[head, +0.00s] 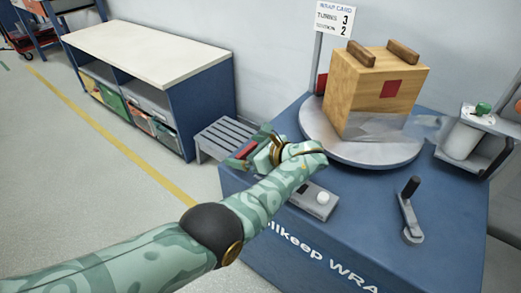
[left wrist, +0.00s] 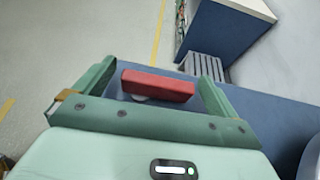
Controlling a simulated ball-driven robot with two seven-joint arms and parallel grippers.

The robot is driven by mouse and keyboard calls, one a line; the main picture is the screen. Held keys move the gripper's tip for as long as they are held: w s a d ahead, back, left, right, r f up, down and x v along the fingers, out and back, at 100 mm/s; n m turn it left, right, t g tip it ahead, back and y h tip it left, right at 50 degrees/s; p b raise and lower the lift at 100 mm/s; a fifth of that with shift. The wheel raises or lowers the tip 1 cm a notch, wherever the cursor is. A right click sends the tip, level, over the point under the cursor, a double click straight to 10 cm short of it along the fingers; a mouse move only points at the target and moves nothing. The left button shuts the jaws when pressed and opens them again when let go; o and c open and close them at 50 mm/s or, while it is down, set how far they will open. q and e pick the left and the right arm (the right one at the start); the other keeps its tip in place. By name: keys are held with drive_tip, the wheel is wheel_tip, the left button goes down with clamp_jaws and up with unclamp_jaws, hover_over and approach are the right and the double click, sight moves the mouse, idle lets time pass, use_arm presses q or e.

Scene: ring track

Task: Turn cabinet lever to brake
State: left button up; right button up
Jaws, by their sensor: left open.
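The blue cabinet (head: 300,235) carries white lettering, partly hidden by my arm. A red lever handle (head: 246,150) shows at its left edge, mostly covered by my left gripper (head: 247,148). In the left wrist view the red handle (left wrist: 157,85) lies crosswise between the two green fingers of the left gripper (left wrist: 158,72), with a pale round part under it. The fingers are open, one at each end of the handle, with a gap visible on both sides. I see no mark that reads brake. My right gripper is not in view.
A wooden box (head: 370,95) stands on a round turntable (head: 315,130) on the cabinet. A black-handled crank (head: 411,210) and a grey box with a white knob (head: 315,199) sit in front. A slatted grey rack (head: 225,138) and a shelf bench (head: 150,50) are behind left.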

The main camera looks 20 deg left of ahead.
use_arm(q)
drive_tip(key=v, duration=0.7)
drive_tip(key=shift+d+r, duration=0.2)
drive_tip(key=v, duration=0.3)
drive_tip(key=shift+d+f, duration=0.1)
drive_tip(key=shift+f, duration=0.1)
drive_tip(key=b+v, duration=0.2)
drive_tip(key=v, duration=0.2)
drive_tip(key=shift+s+d+r, duration=0.15)
drive_tip(key=shift+d+r, duration=0.15)
drive_tip(key=shift+s+d+r, duration=0.1)
drive_tip(key=shift+d+r, duration=0.05)
drive_tip(key=shift+d, duration=0.1)
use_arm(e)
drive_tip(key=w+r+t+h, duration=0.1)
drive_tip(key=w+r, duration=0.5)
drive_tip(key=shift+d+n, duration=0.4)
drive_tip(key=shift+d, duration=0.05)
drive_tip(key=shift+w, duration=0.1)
